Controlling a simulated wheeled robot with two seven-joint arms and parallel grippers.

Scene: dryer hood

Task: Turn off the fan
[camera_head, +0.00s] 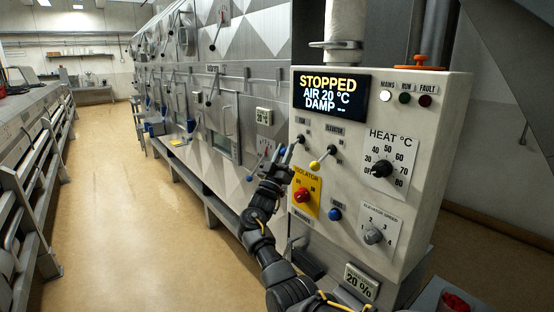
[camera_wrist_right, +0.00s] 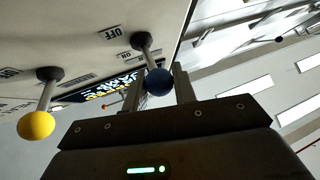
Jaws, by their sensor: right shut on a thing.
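The control box (camera_head: 353,190) stands at the right, and its display (camera_head: 331,96) reads STOPPED, AIR 20 °C, DAMP --. The fan lever (camera_head: 301,138) is at the box's upper left. My right gripper (camera_head: 285,153) is at this lever. In the wrist view my right gripper (camera_wrist_right: 159,88) is shut on the lever's blue ball knob (camera_wrist_right: 158,81), with a finger on each side. An OFF label shows near the lever's base. The head view mostly hides the knob behind the fingers. My left gripper is not in view.
Beside it is the elevator lever with a yellow ball (camera_head: 314,166), also in the wrist view (camera_wrist_right: 36,125). Below are a red isolator knob (camera_head: 302,195) and a blue button (camera_head: 334,214). Heat (camera_head: 382,169) and elevator speed (camera_head: 374,236) dials sit right. The aisle floor (camera_head: 120,200) is clear.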

